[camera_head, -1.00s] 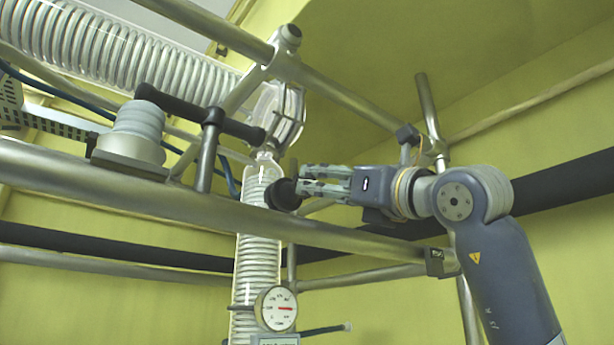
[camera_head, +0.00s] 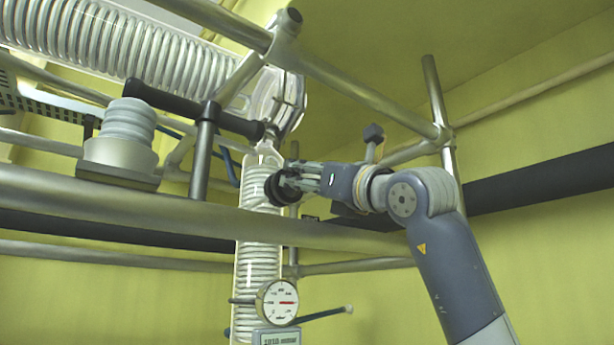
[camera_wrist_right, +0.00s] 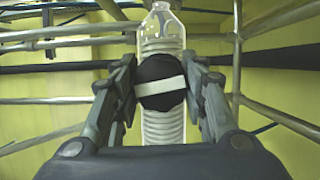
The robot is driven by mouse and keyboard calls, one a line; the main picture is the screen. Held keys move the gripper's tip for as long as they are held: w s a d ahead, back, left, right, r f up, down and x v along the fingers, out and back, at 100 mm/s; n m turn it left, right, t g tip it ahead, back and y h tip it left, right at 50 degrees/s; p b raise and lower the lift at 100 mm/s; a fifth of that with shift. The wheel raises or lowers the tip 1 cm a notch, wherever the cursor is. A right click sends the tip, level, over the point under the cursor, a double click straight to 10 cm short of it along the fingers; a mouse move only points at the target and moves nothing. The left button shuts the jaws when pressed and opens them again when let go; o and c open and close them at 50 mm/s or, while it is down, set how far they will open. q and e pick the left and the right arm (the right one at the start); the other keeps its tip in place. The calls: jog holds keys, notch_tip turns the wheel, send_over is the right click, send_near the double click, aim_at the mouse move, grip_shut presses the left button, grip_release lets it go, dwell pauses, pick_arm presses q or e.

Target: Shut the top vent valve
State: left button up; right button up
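A round black knob (camera_head: 278,188) with a pale stripe across its face sits in front of a vertical glass coil column (camera_head: 258,262). I take it for the vent valve's handle. In the right wrist view the knob (camera_wrist_right: 160,82) is between my fingertips, its stripe slightly tilted from horizontal. My right gripper (camera_head: 292,180) reaches it from the right in the head view. In the wrist view my right gripper's fingers (camera_wrist_right: 158,90) are spread on either side, with a small gap at the left; contact at the right is unclear. My left gripper is not in view.
A thick steel rail (camera_head: 190,215) runs below the knob. A black bar (camera_head: 180,105) on a post and a grey ribbed fitting (camera_head: 125,130) stand to the left. A round dial gauge (camera_head: 277,302) hangs lower on the column. A frame tube (camera_head: 365,100) slants above my arm.

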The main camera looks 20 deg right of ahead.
jog(key=shift+f+m+h+b, duration=0.1)
jog(key=shift+m+h+b, duration=0.2)
jog(key=shift+m+b, duration=0.3)
jog(key=shift+c, duration=0.3)
jog(key=shift+m, duration=0.5)
jog(key=shift+h, duration=0.4)
jog(key=o, duration=1.1)
jog(key=shift+s+d, duration=0.1)
jog(key=v, duration=1.1)
jog(key=shift+s+d+f, duration=0.1)
jog(key=shift+s+f, duration=0.15)
jog(key=shift+s, duration=0.05)
